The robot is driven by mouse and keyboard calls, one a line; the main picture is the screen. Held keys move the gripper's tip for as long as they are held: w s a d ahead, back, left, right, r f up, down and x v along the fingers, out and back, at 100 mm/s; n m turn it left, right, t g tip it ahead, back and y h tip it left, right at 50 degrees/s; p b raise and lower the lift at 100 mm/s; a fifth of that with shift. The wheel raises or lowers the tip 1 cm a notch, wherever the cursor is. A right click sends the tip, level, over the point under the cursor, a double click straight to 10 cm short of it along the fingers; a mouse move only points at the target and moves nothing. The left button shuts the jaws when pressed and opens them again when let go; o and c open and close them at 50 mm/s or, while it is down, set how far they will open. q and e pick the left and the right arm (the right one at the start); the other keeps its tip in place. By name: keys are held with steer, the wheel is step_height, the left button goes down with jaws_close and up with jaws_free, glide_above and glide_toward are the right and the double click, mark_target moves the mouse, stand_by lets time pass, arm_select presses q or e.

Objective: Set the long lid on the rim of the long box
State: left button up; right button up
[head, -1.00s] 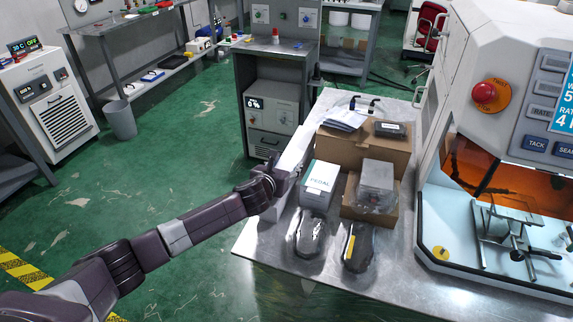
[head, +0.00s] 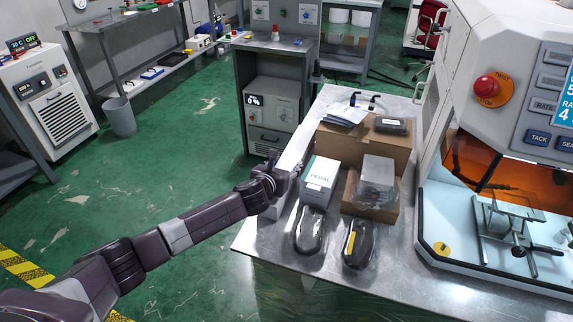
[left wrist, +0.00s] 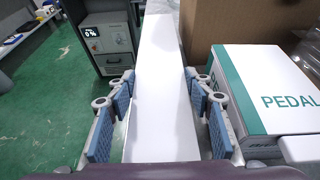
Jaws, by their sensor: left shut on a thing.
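The long lid (left wrist: 162,75) is a long white strip that runs away from me between the blue finger pads in the left wrist view. My left gripper (left wrist: 160,108) is shut on it. In the head view the gripper (head: 287,176) is at the table's left edge, with the lid's far part (head: 294,154) showing beyond it. A white wall of what looks like the long box (head: 276,211) shows under and beside the gripper. The lid and gripper hide most of the box, so I cannot tell whether the lid touches its rim. My right gripper is out of view.
The PEDAL carton (head: 319,181) stands close on the right. Brown cartons (head: 366,144) are behind it, and two wrapped dark items (head: 310,229) lie in front. A large machine (head: 500,100) fills the right. Green floor is open on the left.

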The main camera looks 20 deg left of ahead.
arm_select(q)
steer(key=shift+f, duration=0.25)
steer(key=o, duration=1.2)
steer(key=shift+o, duration=0.2)
